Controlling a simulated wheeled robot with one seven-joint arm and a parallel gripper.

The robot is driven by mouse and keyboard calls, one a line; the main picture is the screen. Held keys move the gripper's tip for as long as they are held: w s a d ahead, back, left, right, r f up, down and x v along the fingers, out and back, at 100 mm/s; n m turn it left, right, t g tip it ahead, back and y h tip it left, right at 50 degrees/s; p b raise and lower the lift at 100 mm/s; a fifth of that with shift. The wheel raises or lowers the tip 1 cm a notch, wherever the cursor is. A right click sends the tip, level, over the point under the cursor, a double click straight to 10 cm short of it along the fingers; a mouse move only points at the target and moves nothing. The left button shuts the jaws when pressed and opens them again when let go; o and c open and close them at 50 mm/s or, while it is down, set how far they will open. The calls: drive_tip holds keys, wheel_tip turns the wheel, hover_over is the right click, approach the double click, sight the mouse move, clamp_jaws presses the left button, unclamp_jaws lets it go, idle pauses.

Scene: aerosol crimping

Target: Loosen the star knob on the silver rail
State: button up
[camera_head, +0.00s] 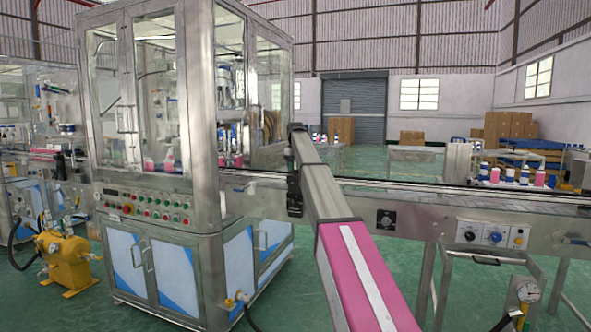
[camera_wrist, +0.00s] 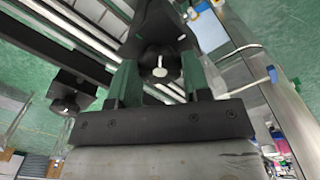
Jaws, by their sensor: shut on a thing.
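A black star knob (camera_wrist: 160,61) with a pale centre pin shows in the wrist view between the two green fingers of my gripper (camera_wrist: 160,78). The gripper is shut on this knob, one finger on each side. The silver rail (camera_wrist: 72,36) runs diagonally behind the fingers at the upper left, and the knob's black bracket (camera_wrist: 150,15) partly covers it. A second black knob (camera_wrist: 68,103) sits on another bracket to the left, apart from my gripper. In the head view my arm hides the knob, and I cannot make out my fingers there.
In the head view a glass-walled crimping machine (camera_head: 160,100) stands left of my arm. A conveyor (camera_head: 420,192) runs out to the right with bottles (camera_head: 510,176) and a control panel (camera_head: 492,235). In the wrist view a metal edge (camera_wrist: 265,70) lies close on the right.

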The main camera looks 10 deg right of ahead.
drive_tip(key=n, duration=0.4)
drive_tip(key=shift+n, duration=2.2)
drive_tip(key=o, duration=0.9)
drive_tip(key=shift+o, duration=0.2)
drive_tip(key=shift+r, duration=0.1)
wheel_tip(320, 180, up, 11)
